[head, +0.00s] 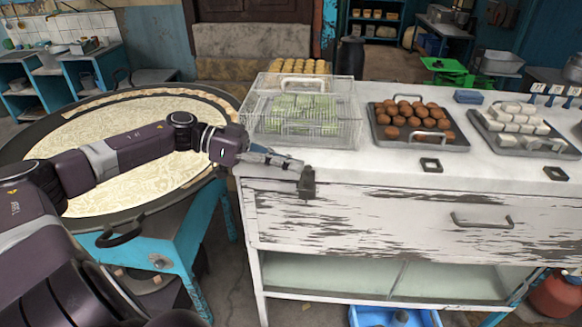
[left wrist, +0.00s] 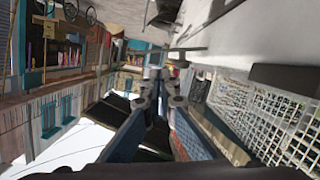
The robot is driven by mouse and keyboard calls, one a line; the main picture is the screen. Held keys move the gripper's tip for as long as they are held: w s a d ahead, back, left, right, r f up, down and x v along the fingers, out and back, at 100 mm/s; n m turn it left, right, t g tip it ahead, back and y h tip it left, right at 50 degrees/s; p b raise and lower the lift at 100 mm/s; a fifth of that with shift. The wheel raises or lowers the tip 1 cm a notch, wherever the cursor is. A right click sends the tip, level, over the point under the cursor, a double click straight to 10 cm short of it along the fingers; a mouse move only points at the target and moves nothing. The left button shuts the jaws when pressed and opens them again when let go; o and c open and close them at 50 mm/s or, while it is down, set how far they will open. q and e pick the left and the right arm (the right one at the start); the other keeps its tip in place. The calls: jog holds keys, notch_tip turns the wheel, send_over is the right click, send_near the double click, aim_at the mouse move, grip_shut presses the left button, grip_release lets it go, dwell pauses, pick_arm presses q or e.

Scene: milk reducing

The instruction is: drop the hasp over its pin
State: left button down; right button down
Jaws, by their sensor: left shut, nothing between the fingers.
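A dark metal fitting (head: 307,183), which looks like the hasp, sits at the front edge of the white counter, just in front of the clear case (head: 352,118). My left gripper (head: 297,165) is shut and empty, with its fingertips at or just beside the top of this fitting. I cannot tell whether they touch it. In the left wrist view the closed fingers (left wrist: 160,76) point away from the camera. The pin is too small or hidden to make out, so I cannot tell how the hasp lies on it. My right gripper is not in view.
The clear case holds pale green sweets close behind my left gripper. Trays of brown balls (head: 459,140) and white pieces (head: 560,152) stand to the right. Two dark square frames (head: 431,170) (head: 556,180) lie near the counter edge. A wide pan (head: 45,181) stands left.

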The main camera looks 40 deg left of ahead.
pick_arm(q)
jog(key=shift+s+f, duration=0.2)
jog(key=shift+f, duration=0.7)
jog(key=shift+d, duration=0.1)
jog(key=shift+f, duration=0.2)
